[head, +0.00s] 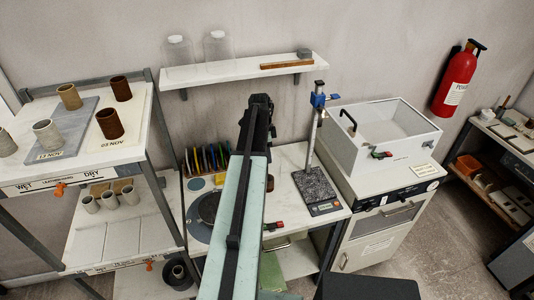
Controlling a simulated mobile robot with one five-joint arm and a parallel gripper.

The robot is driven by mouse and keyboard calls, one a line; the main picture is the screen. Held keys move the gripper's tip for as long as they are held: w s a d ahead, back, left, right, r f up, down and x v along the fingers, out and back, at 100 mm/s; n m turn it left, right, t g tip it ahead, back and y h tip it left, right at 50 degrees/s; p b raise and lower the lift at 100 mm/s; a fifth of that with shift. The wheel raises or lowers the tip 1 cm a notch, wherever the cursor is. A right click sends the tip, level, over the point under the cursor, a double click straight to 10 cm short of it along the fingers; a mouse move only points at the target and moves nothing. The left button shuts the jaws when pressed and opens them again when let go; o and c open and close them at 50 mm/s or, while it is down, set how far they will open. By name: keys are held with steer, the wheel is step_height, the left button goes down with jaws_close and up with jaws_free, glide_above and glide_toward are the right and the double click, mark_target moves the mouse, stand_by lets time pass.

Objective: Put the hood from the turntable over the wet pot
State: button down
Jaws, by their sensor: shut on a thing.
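My arm reaches up the middle of the view. No gripper fingers show; they are out of sight behind or beyond the arm. A dark round disc, seemingly the turntable (209,207), lies on the bench left of my arm and is partly covered by it. No hood is visible on its exposed part. Two brown pots, one at the front (109,124) and one behind (121,89), stand on the DRY side.
Two clear jar-like covers, left (178,50) and right (217,47), stand on the wall shelf (235,71). A blue-headed stand (317,120) rises from the bench right of my arm. A white box (382,133) tops the cabinet. Several small pots sit on the lower rack shelf.

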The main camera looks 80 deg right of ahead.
step_height(320, 180, down, 6)
steer(key=b, duration=0.5)
steer(key=c, duration=0.7)
jaws_free()
steer(key=r+p, duration=0.5)
steer(key=w+r+p, duration=0.1)
steer(key=r+p, duration=0.1)
steer(key=r, duration=0.1)
steer(key=shift+a+p, duration=0.1)
steer(key=shift+p, duration=0.2)
steer(key=shift+f, duration=0.15)
steer(key=shift+f, duration=0.2)
